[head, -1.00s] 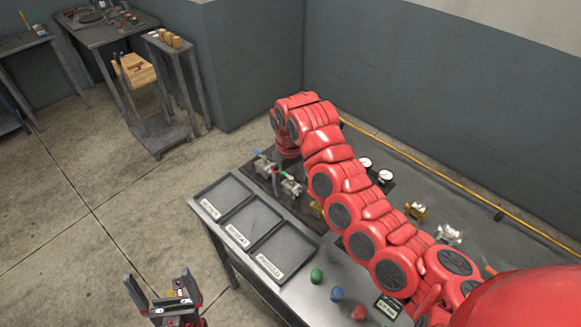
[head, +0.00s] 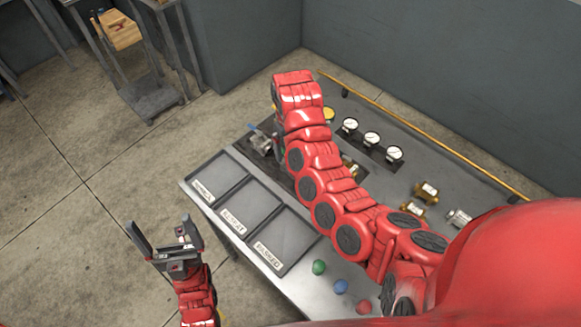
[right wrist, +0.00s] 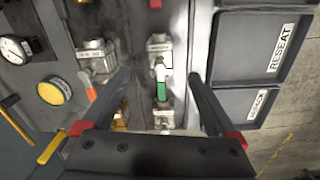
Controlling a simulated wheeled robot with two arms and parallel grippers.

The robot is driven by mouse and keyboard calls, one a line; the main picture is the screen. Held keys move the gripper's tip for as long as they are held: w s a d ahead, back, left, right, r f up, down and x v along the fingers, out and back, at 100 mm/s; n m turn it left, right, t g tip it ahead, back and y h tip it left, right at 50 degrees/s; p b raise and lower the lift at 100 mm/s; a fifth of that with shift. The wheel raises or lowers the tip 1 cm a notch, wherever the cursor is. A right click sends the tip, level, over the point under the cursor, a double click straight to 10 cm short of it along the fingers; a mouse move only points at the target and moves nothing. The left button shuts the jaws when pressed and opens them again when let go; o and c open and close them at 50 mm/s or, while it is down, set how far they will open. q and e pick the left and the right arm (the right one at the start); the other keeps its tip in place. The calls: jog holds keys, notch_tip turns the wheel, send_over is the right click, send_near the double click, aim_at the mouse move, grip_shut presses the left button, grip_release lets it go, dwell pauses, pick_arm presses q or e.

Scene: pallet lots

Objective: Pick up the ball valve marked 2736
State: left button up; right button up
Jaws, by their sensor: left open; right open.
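In the right wrist view, a silver valve with a green handle (right wrist: 161,88) lies between the spread fingers of my right gripper (right wrist: 160,76). A pale tag is on its upper body, too small to read. A second silver valve (right wrist: 95,58) with an orange handle is left of the fingers. In the head view, a silver valve (head: 262,143) shows beside my right arm, which hides the right gripper. Two brass valves (head: 427,190) and a silver one (head: 458,218) are further right. I cannot read 2736 on any. My left gripper (head: 163,232) is open and empty, off the table.
Three labelled trays (head: 284,239) line the table's near-left edge. A yellow rail (head: 430,140) runs along the back.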

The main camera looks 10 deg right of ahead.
jog(key=shift+f, duration=0.85)
jog(key=shift+s+f+b, duration=0.1)
jog(key=shift+f+b, duration=0.35)
jog(key=shift+f, duration=0.3)
notch_tip(320, 180, down, 4)
jog(key=shift+r+p, duration=0.2)
jog(key=shift+p, duration=0.9)
jog(key=shift+f, duration=0.35)
jog(key=shift+w+f, duration=0.2)
jog(key=shift+f, duration=0.05)
grip_shut()
